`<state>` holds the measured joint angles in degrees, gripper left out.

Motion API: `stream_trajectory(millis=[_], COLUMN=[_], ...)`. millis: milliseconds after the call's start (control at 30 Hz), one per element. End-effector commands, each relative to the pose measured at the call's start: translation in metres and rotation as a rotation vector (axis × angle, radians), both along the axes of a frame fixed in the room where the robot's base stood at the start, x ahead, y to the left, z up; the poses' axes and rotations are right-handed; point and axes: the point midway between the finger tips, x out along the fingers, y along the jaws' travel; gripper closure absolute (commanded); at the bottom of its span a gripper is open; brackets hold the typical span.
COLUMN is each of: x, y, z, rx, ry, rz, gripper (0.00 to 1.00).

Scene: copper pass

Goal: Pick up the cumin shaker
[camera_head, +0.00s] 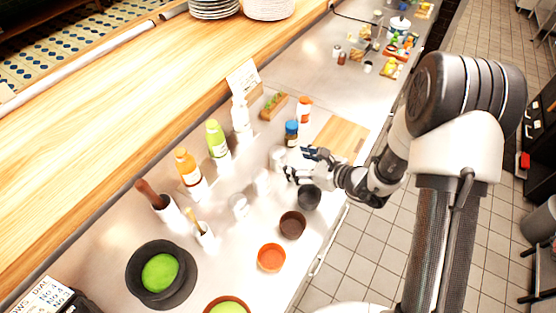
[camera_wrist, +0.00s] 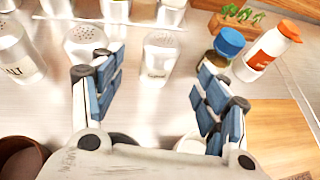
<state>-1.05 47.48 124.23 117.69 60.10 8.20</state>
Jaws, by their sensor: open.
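A pale shaker (camera_wrist: 160,58) with a perforated metal top and a small label, too blurred to read surely, stands upright on the steel counter. It is probably the cumin shaker. In the wrist view it stands beyond and between my gripper's fingertips, apart from both. My gripper (camera_wrist: 158,82) is open and empty, its blue-padded fingers spread wide. In the head view my gripper (camera_head: 296,164) is low over the counter, and the pale shaker (camera_head: 277,155) shows faintly just past its fingers.
Another perforated-top shaker (camera_wrist: 88,42) is near the left finger, with a salt shaker (camera_wrist: 14,52) farther left. A blue-capped jar (camera_wrist: 226,44) is close to the right finger, beside an orange-topped bottle (camera_wrist: 268,50). A wooden board (camera_head: 342,137) and dark bowl (camera_head: 309,197) are nearby.

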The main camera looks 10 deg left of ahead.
Motion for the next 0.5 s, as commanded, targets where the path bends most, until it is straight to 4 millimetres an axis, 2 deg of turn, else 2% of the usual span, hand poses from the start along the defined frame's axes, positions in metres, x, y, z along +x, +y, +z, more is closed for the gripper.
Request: stream_trajectory(millis=[100,367,500], x=[0.009,0.018,0.027], y=[0.016,0.031,0.049], z=[-0.01,-0.016,-0.023], rx=[0.0,0.001,-0.001], ry=[0.0,-0.001,-0.001], rz=[0.002,0.001,0.004], gripper=[0.32,0.32,0.32])
